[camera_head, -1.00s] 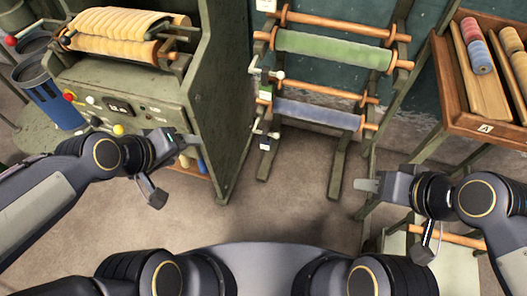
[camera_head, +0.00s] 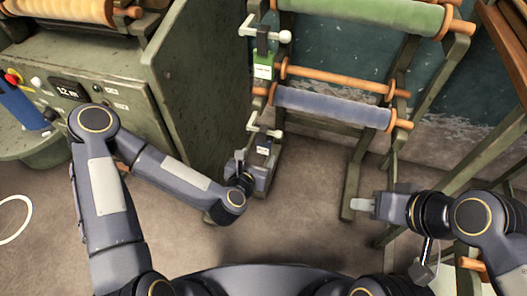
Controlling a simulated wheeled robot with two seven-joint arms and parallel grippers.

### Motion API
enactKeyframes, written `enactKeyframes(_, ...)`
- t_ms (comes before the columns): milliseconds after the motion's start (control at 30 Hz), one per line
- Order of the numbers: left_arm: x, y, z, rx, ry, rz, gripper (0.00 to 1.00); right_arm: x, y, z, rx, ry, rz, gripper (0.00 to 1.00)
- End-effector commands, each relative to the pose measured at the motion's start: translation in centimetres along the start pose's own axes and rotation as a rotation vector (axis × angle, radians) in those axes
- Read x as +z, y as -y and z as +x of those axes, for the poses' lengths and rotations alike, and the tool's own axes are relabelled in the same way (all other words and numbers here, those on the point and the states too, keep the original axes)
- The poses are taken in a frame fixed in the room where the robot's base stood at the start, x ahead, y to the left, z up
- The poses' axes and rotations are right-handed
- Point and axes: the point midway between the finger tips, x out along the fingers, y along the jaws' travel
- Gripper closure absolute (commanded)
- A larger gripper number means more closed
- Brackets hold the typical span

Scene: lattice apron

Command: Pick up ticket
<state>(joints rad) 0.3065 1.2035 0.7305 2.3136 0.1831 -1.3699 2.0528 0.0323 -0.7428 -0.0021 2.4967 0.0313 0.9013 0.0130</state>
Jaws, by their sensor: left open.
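A small dark blue tag holder with a white label (camera_head: 264,147) hangs at the lower end of the roll rack, under a white crank handle. I cannot tell for sure whether this label is the ticket. A green holder with a white label (camera_head: 263,70) hangs above it by the upper roll. My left gripper (camera_head: 257,157) is open, right by the lower holder; its fingers point away from me and whether they touch it cannot be told. My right gripper (camera_head: 364,205) is beside the rack's right leg, seen side-on, with no object visible in it.
The rack carries a green roll (camera_head: 365,14) and a blue-grey roll (camera_head: 330,107) on wooden rods. A green machine cabinet (camera_head: 190,75) stands close on the left, near my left arm. The floor (camera_head: 300,215) between my grippers is clear.

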Motion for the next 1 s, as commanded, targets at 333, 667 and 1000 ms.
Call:
enactKeyframes(333,-0.3,-0.2,4.0,0.010,0.003,-0.015,0.33,0.5,-0.5,1.0,0.000,-0.001,0.000,0.64)
enactKeyframes(667,-0.3,-0.3,7.6,0.007,0.001,-0.013,0.33,0.8,-0.8,1.7,0.000,0.000,0.000,0.64)
enactKeyframes(1000,-0.2,-0.3,7.6,0.006,0.001,-0.012,0.51,0.8,-0.8,1.7,0.000,0.000,0.000,0.64)
